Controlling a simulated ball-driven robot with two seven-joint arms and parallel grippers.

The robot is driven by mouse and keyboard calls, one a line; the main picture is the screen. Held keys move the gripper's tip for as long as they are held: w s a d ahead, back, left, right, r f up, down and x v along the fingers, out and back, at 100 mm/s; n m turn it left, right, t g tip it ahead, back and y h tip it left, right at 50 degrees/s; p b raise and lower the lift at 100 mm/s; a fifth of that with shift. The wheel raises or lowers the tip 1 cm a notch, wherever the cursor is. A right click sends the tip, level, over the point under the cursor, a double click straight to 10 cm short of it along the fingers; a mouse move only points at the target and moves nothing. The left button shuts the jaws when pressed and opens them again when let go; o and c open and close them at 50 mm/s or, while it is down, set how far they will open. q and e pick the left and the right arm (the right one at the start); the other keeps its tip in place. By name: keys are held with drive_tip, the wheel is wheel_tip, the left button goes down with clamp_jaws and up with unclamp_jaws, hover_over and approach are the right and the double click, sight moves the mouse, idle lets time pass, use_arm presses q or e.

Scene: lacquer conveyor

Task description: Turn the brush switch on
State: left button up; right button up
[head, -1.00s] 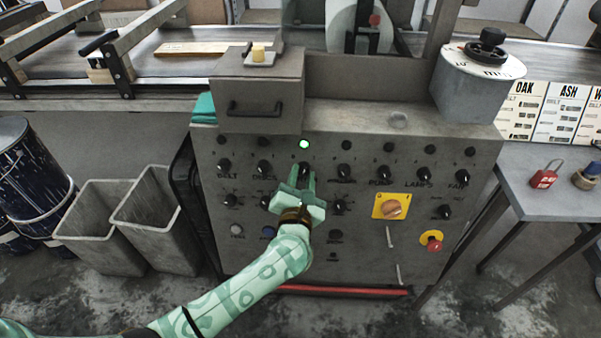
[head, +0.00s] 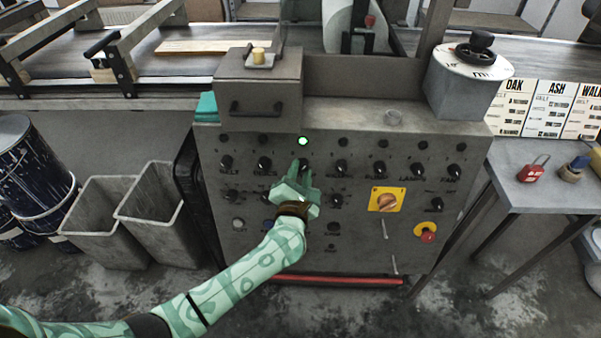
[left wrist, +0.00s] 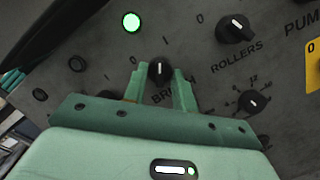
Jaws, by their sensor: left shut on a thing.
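The brush switch (left wrist: 159,71) is a black knob on the grey control panel, under a lit green lamp (head: 303,142). In the left wrist view its white line points up toward the 1 mark, and the lit lamp shows at upper left (left wrist: 131,22). My left gripper (head: 303,170) reaches up to the panel from below. Its fingers (left wrist: 159,85) stand on both sides of the knob, shut on it, and partly cover the BRUSH label. In the head view the gripper partly hides the knob. My right gripper is not in view.
The rollers knob (left wrist: 236,28) is close on the right. Other knobs, such as the pump knob (head: 380,168), share the panel (head: 350,255). A yellow-plated orange rotary switch (head: 387,200) and a red button (head: 428,236) are at right. Grey bins (head: 150,230) stand left.

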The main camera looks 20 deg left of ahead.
use_arm(q)
drive_tip(key=o, duration=1)
drive_tip(key=shift+c, duration=0.2)
drive_tip(key=shift+s, duration=0.1)
drive_tip(key=s+d+p, duration=0.3)
drive_tip(key=s, duration=1.3)
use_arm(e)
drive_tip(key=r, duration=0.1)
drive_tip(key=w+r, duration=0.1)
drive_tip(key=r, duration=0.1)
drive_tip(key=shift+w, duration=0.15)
use_arm(q)
drive_tip(key=shift+f, duration=0.1)
